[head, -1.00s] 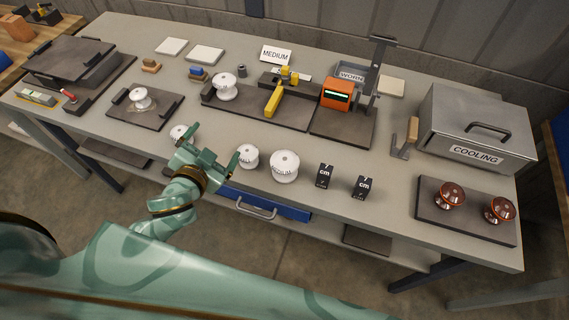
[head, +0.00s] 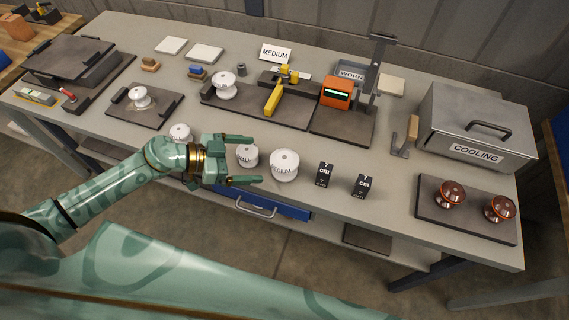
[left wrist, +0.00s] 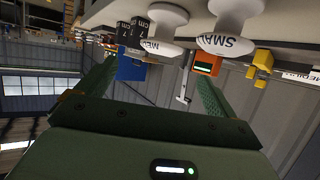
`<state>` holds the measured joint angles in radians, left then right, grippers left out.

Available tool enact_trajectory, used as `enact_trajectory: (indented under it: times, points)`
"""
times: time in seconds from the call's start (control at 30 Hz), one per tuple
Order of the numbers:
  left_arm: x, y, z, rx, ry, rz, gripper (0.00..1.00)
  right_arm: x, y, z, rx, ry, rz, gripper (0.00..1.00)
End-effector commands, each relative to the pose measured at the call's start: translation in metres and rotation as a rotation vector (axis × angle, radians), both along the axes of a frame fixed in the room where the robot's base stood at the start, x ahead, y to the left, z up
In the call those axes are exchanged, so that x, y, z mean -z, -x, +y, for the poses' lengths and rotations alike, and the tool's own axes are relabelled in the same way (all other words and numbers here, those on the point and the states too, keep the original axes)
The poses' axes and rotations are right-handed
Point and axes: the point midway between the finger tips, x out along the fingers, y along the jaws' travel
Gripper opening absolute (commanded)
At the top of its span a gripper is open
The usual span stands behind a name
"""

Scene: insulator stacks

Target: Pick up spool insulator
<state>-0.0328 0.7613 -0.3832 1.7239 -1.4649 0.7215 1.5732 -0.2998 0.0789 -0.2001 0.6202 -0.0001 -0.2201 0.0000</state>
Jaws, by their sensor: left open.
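Three white spool insulators stand in a row near the table's front edge: a left one (head: 180,132), a middle one (head: 247,154) marked SMALL in the left wrist view (left wrist: 232,18), and a larger right one (head: 284,168) marked MEDIUM, partly seen in the left wrist view (left wrist: 160,46). My left gripper (head: 250,161) is open and empty. In the head view its fingers point right, to either side of the small spool; whether they touch it I cannot tell. More white spools sit on a left plate (head: 140,96) and a dark fixture (head: 224,85).
Two brown spools (head: 450,194) rest on a dark plate at right. Two black 7 cm blocks (head: 325,174) stand right of the MEDIUM spool. A metal COOLING box (head: 478,125), an orange-cased device (head: 337,93) and a WORN tray (head: 350,72) stand farther back.

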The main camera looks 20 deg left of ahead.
Motion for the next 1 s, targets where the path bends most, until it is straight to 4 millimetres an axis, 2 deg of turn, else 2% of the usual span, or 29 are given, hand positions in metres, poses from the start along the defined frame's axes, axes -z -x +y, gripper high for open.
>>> enact_trajectory:
  times: [0.03,0.2,0.47,0.6,0.7,1.0]
  points:
    - [0.005,-0.007,-0.012,0.001,0.005,-0.004,0.93,0.003,0.001,0.0,0.0,0.0,0.001,0.47]
    - [0.02,-0.024,-0.039,0.001,0.004,-0.002,0.93,0.009,0.002,-0.001,-0.001,0.001,0.004,0.47]
    - [0.031,-0.036,-0.058,0.0,0.003,-0.002,0.93,0.016,0.003,-0.001,-0.001,0.001,0.007,0.47]
    - [0.047,-0.048,-0.074,0.0,0.004,-0.001,0.93,0.029,0.006,-0.001,-0.001,0.001,0.013,0.47]
    - [0.051,-0.054,-0.085,0.0,0.003,-0.003,0.93,0.031,0.006,-0.001,-0.001,0.002,0.015,0.47]
    - [0.051,-0.058,-0.089,-0.001,0.001,-0.002,0.93,0.031,0.006,-0.001,-0.001,0.002,0.014,0.47]
